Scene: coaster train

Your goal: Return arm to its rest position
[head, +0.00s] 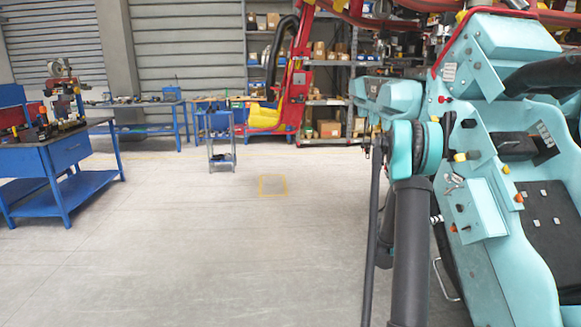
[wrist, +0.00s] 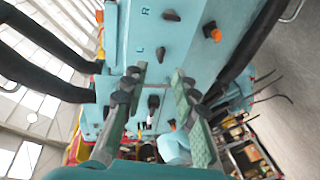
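My gripper (wrist: 158,72) shows in the wrist view with its two green-padded fingers spread apart. Nothing is held between them. A teal coaster car panel (wrist: 178,48) with an orange knob (wrist: 213,32) and dark knobs lies beyond the fingertips; I cannot tell the exact gap. In the head view my dark arm links rise at the right, in front of the teal coaster car (head: 480,185). The gripper itself cannot be made out there.
The coaster car fills the right side, close to my arm. A blue workbench (head: 60,152) stands at the left. A small grey cart (head: 222,150) and loaded shelves (head: 325,95) are farther back. The floor (head: 215,255) in the middle is clear.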

